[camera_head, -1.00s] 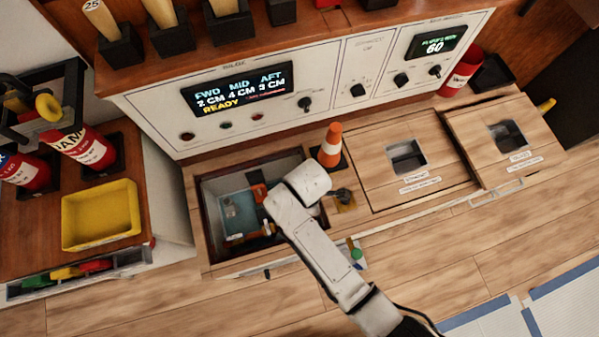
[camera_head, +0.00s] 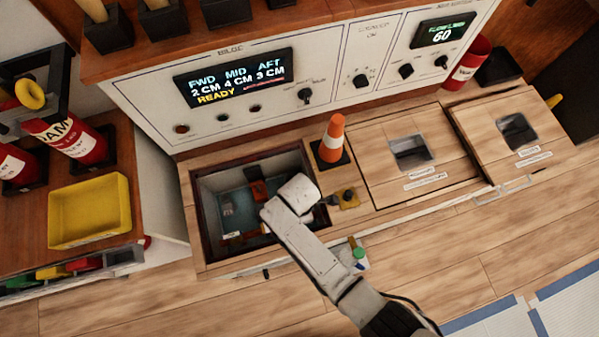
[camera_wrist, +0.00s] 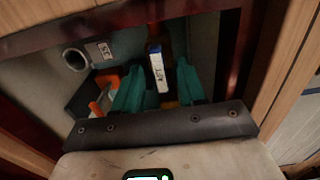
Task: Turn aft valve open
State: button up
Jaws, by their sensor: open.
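My gripper (camera_wrist: 159,82) is open, its two teal fingers apart and pointing down into the open floor hatch (camera_head: 187,215). In the wrist view, a small white and blue label (camera_wrist: 158,58) with lettering that seems to read AFT shows between the fingers. A yellowish part is partly visible under it; I cannot tell whether this is the aft valve's handle. An orange part (camera_wrist: 108,80) sits left of the fingers, beside a grey pipe end (camera_wrist: 76,58). In the head view my arm hides the gripper, and an orange-red part (camera_head: 258,189) shows inside the hatch.
A display (camera_head: 237,77) above reads FWD 2 CM, MID 4 CM, AFT 3 CM, READY. A yellow tray (camera_head: 90,211) lies left. The hatch walls are close around the gripper.

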grip_shut()
dwell(0.4)
dwell(0.4)
jog(key=m+p, duration=0.1)
jog(key=m, duration=0.2)
jog(key=shift+m, duration=0.4)
jog(key=m+p, duration=0.1)
jog(key=m, duration=0.4)
jog(key=m+p, duration=0.1)
jog(key=m, duration=0.4)
jog(key=shift+m, duration=2.1)
